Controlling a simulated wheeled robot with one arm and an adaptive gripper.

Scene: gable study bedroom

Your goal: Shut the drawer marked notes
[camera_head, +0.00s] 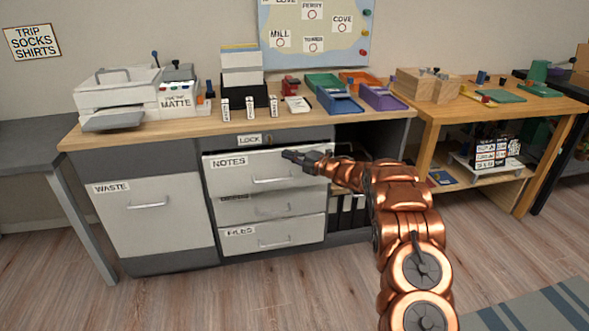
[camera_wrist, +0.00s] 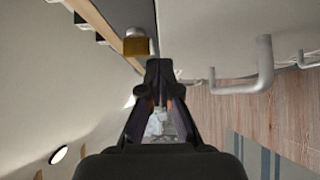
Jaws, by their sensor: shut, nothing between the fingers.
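The drawer marked notes (camera_head: 225,180) is the top light-fronted drawer in the grey cabinet. Its front stands out farther than the drawers below, so it looks partly open. Its bar handle (camera_head: 272,180) is on the front; a grey bar handle (camera_wrist: 240,70) on a pale front also shows at right in the wrist view. My gripper (camera_head: 290,155) is shut and empty, at the upper part of the notes drawer, above its handle. It also shows in the wrist view (camera_wrist: 158,66). I cannot tell whether it touches the drawer.
A lock label (camera_head: 249,140) sits above the notes drawer; a brass lock piece (camera_wrist: 136,44) is near my fingertips. The files drawer (camera_head: 272,238) and waste front (camera_head: 150,222) look shut. The wooden worktop (camera_head: 200,126) holds a printer and trays. The floor in front is clear.

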